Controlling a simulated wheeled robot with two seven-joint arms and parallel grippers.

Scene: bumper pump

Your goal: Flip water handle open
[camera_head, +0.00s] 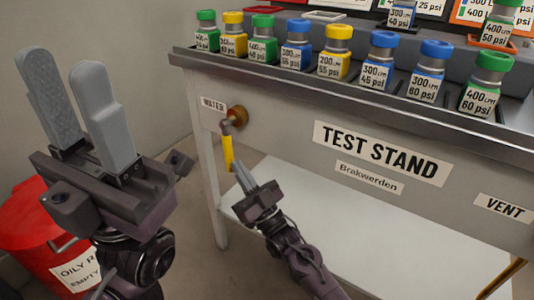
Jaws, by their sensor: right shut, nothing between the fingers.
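The yellow water handle (228,153) hangs down from a brass fitting (238,117) on the left part of the test stand's (290,120) front panel. A white WATER label (213,105) sits just left of the fitting. My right gripper (242,170) is shut and empty, with its fingertips just below and right of the handle's lower end. I cannot tell whether they touch it. My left gripper (70,98) is raised in the left foreground, its two fingers pointing up with a gap between them, empty and well away from the handle.
Several bottles with coloured caps (297,48) stand in a row on top of the stand. A red oily-waste bin (32,225) stands at lower left. A white lower shelf (350,240) lies beneath the panel. The stand's left leg (208,175) is near the handle.

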